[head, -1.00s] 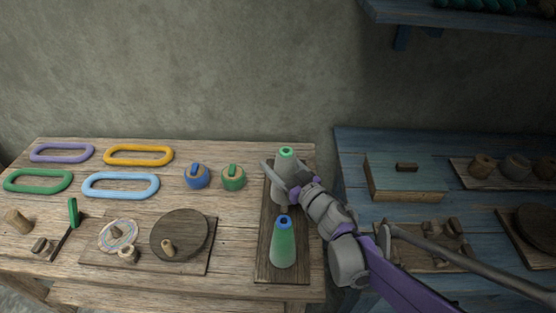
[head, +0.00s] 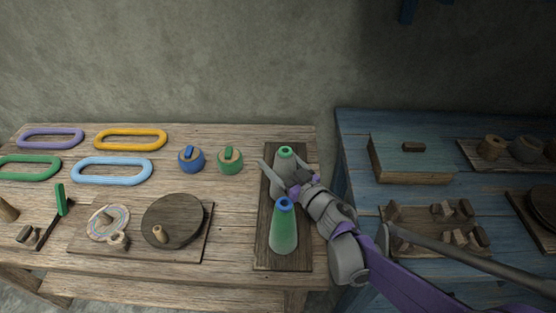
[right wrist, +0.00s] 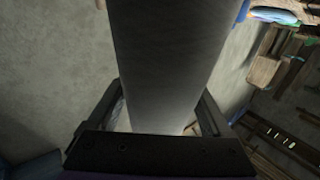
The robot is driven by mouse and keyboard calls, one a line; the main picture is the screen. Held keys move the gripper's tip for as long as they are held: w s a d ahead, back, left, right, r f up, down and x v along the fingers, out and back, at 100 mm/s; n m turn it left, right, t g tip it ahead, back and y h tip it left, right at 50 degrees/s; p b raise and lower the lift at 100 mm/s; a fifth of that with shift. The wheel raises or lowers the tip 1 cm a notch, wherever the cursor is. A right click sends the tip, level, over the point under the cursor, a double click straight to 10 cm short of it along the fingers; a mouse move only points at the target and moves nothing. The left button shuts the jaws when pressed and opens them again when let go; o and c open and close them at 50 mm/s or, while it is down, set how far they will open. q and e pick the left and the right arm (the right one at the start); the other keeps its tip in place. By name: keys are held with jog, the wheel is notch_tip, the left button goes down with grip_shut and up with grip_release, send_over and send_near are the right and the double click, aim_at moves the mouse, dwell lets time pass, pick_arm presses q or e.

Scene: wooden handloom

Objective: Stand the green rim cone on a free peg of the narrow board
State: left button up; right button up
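The green rim cone (head: 285,152) is grey with a green top rim. It is upright over the back part of the dark narrow board (head: 263,235). My right gripper (head: 282,182) has its fingers on either side of it and looks shut on its body. In the right wrist view the grey cone (right wrist: 165,60) fills the middle between the two fingers. Its base is hidden, so I cannot tell whether it touches the board. A green cone with a blue rim (head: 284,240) stands upright on the board's front part. My left gripper is not in view.
A green pot (head: 230,162) and a blue pot (head: 190,161) stand left of the board. Further left are oval rings (head: 112,170) and a round dark disc (head: 173,220) on a board. A blue table (head: 350,150) with a wooden box (head: 412,168) is at the right.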

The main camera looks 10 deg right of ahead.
jog(key=shift+o, duration=1)
jog(key=p+v, duration=0.1)
jog(key=v, duration=0.9)
jog(key=shift+s+d, duration=0.15)
jog(key=shift+s, duration=0.25)
